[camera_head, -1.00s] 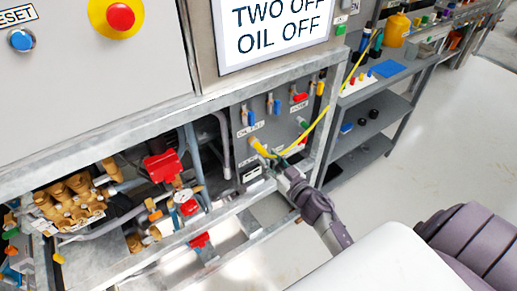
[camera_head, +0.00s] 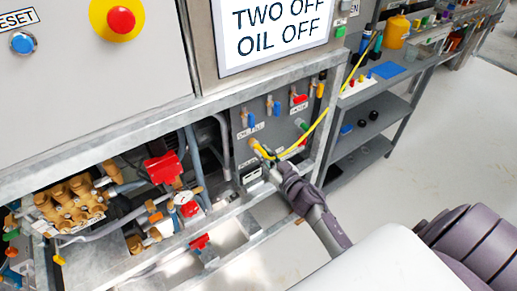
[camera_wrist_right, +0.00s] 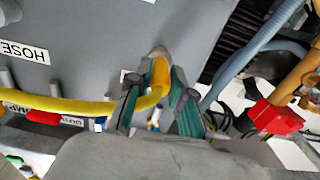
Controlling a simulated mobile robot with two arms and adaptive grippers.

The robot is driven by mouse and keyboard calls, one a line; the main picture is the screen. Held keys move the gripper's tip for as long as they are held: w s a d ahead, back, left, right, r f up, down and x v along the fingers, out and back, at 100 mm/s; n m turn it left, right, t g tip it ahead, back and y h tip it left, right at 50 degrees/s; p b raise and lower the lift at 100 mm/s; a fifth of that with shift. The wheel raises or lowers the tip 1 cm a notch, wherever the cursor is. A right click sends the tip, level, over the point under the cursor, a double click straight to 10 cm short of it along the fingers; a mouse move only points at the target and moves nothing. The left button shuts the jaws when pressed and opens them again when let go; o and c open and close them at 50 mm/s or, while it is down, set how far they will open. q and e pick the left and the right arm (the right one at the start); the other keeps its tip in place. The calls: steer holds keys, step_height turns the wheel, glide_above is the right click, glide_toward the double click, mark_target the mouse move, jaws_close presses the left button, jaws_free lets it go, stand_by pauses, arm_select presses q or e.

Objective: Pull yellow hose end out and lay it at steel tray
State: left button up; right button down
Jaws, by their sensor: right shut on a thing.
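The yellow hose (camera_head: 318,122) runs from the bench at upper right down to the grey valve panel (camera_head: 240,118). Its end (camera_head: 257,147) meets the panel at a brass-coloured fitting. In the right wrist view, the hose end (camera_wrist_right: 160,78) bends up to the panel between the fingers. My right gripper (camera_head: 269,157) is shut on the hose end, and its fingers (camera_wrist_right: 153,98) sit on either side of it in the wrist view. I cannot pick out the steel tray with certainty. My left gripper is not in view.
Blue and red valve handles (camera_head: 298,98) sit above the hose end. A steel frame post (camera_head: 330,125) stands right of the panel. Beyond it is a grey shelf bench (camera_head: 375,100) with a blue mat (camera_head: 389,69) and a yellow container (camera_head: 396,32). The floor at right is clear.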

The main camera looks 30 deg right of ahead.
steer(key=shift+s, duration=0.1)
steer(key=shift+s, duration=0.7)
steer(key=shift+s, duration=0.1)
steer(key=shift+s+d+p, duration=0.15)
steer(key=shift+s+p, duration=0.35)
steer(key=shift+s, duration=0.9)
steer(key=shift+s+d+p, duration=0.15)
steer(key=shift+s+p, duration=0.35)
steer(key=shift+s, duration=0.85)
steer(key=shift+s, duration=0.1)
